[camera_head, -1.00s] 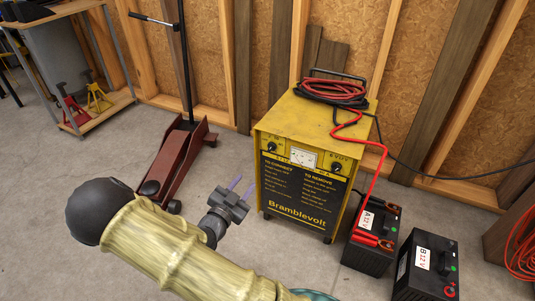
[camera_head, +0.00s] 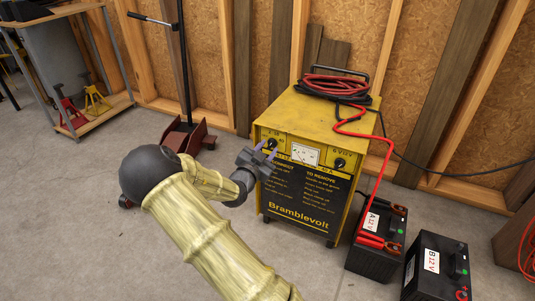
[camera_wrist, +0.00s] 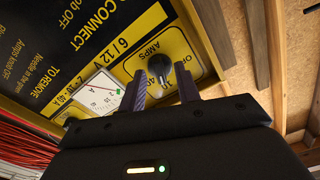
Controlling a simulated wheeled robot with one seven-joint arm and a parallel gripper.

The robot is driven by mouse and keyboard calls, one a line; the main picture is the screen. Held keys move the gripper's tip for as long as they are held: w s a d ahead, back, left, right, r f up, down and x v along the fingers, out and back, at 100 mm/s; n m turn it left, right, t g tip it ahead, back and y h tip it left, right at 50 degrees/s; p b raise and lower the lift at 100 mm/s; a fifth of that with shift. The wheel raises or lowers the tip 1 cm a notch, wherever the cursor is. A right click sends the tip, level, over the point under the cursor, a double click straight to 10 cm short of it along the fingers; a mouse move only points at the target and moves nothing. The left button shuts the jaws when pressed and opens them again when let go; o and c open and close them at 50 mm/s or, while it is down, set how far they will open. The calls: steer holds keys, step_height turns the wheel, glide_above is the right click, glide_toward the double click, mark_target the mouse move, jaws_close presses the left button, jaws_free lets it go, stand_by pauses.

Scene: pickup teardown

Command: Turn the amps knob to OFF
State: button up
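The yellow Bramblevolt charger (camera_head: 345,210) stands against the wall. Its black amps knob (camera_head: 272,144) is at the upper left of the front panel. In the wrist view the amps knob (camera_wrist: 160,68) sits on a yellow plate marked AMPS, with OFF lettering partly hidden by a finger. I cannot tell where its pointer is set. My gripper (camera_head: 265,149) is close in front of the panel at the knob. In the wrist view my gripper (camera_wrist: 160,85) is open, with one purple finger on each side of the knob. Contact with it is not visible.
A meter (camera_head: 305,155) and a volts knob (camera_head: 339,163) are to the right on the panel. Red and black cables (camera_head: 333,85) lie on top, and a red one runs to battery A (camera_head: 380,240). Battery B (camera_head: 437,268) stands beside it. A red floor jack (camera_head: 190,137) is behind my arm.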

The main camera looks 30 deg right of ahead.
steer(key=shift+w+d, duration=0.2)
steer(key=shift+d, duration=0.1)
jaws_close()
